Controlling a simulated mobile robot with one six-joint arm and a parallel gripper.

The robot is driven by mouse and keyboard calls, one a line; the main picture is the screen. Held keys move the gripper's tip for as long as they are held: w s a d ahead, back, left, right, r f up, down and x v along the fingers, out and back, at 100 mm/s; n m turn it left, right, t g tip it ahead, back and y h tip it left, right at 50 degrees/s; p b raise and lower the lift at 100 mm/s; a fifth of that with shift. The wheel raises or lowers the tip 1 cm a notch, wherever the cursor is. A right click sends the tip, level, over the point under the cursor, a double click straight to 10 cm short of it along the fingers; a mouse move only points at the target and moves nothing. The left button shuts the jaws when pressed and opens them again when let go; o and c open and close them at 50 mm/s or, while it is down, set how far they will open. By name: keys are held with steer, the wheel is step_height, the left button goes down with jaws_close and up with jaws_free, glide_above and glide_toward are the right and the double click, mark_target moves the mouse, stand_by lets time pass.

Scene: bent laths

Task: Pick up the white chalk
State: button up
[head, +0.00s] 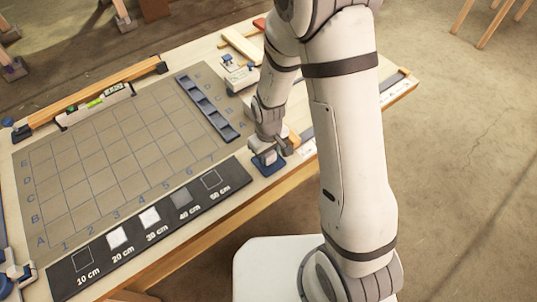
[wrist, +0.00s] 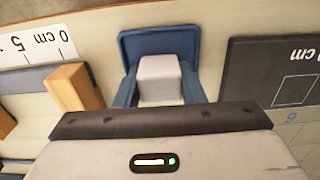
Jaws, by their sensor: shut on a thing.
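The white chalk (wrist: 160,78) shows in the wrist view as a pale, squarish block. It sits between the blue fingers of my gripper (wrist: 158,92), which are shut on it. A small dark blue tray (wrist: 158,42) lies directly beyond and under the chalk; I cannot tell whether the chalk touches it. In the head view my gripper (head: 267,152) is low over the blue tray (head: 270,167) at the table's front edge. The chalk is hidden there by my gripper.
A wooden block (wrist: 75,88) stands beside my gripper, near a white ruler strip (wrist: 38,48). A dark scale board (head: 150,218) lies at the front, with a gridded mat (head: 110,150) behind it. A compartmented blue tray (head: 208,107) and a level (head: 95,104) lie farther back.

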step_height(320, 180, up, 10)
steer(key=shift+f+b, duration=0.1)
steer(key=shift+b, duration=0.45)
steer(key=o, duration=0.6)
steer(key=shift+c, duration=0.2)
steer(key=c, duration=0.3)
steer(key=shift+c, duration=0.2)
